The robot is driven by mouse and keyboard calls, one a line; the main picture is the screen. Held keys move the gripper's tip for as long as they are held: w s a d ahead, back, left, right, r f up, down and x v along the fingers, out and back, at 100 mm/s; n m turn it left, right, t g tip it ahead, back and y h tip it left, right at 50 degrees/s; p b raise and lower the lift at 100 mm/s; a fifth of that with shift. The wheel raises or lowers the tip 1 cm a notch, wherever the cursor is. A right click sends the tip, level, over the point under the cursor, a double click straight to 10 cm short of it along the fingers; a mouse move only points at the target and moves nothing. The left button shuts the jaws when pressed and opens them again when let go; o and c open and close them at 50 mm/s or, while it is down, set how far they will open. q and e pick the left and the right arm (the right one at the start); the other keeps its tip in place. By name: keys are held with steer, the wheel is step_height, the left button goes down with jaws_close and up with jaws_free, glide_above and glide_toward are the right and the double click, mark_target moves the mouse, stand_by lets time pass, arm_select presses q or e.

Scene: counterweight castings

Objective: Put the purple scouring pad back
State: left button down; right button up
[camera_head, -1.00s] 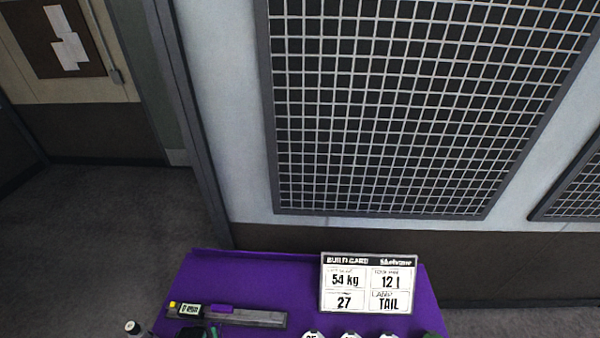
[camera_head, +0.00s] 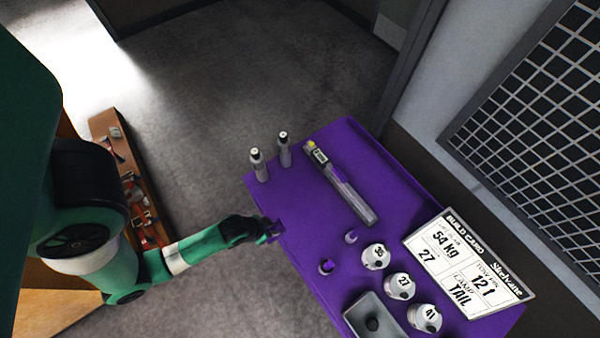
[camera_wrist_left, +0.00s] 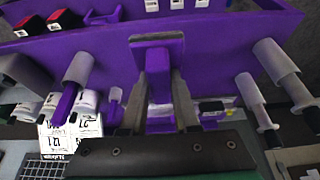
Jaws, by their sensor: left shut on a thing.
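The purple scouring pad (camera_wrist_left: 158,62) shows in the left wrist view as a purple block between the fingers, with a grey-edged flat end. My left gripper (camera_wrist_left: 158,100) is shut on it. In the head view my left gripper (camera_head: 268,233) is at the left edge of the purple table (camera_head: 300,220), and only a small purple piece shows at its tip. The fingers and wrist hide most of the pad there. I cannot tell whether the pad touches the table. My right gripper is not in view.
On the table are two bottles (camera_head: 259,166), a long grey gauge (camera_head: 345,190), numbered round weights (camera_head: 400,286), a grey tray (camera_head: 352,318) and a build card (camera_head: 468,262). A brown bench (camera_head: 104,127) with tools stands left.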

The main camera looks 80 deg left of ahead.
arm_select(q)
steer(key=w+a+f+b, duration=0.2)
steer(key=w+f, duration=0.1)
steer(key=w+a+f+b, duration=0.2)
steer(key=w, duration=0.1)
steer(key=w+a+f+b, duration=0.2)
steer(key=w+f, duration=0.1)
steer(key=w, duration=0.1)
steer(key=shift+w+f, duration=0.1)
steer(key=shift+f, duration=0.25)
steer(key=shift+w+a+f, duration=0.15)
steer(key=shift+w+a, duration=0.1)
steer(key=shift+w, duration=0.1)
steer(key=shift+w+a+f+b, duration=0.15)
steer(key=shift+f+b, duration=0.45)
steer(key=shift+f, duration=1.15)
steer(key=shift+f, duration=0.2)
steer(key=c, duration=0.7)
jaws_free()
steer(key=shift+o, duration=0.2)
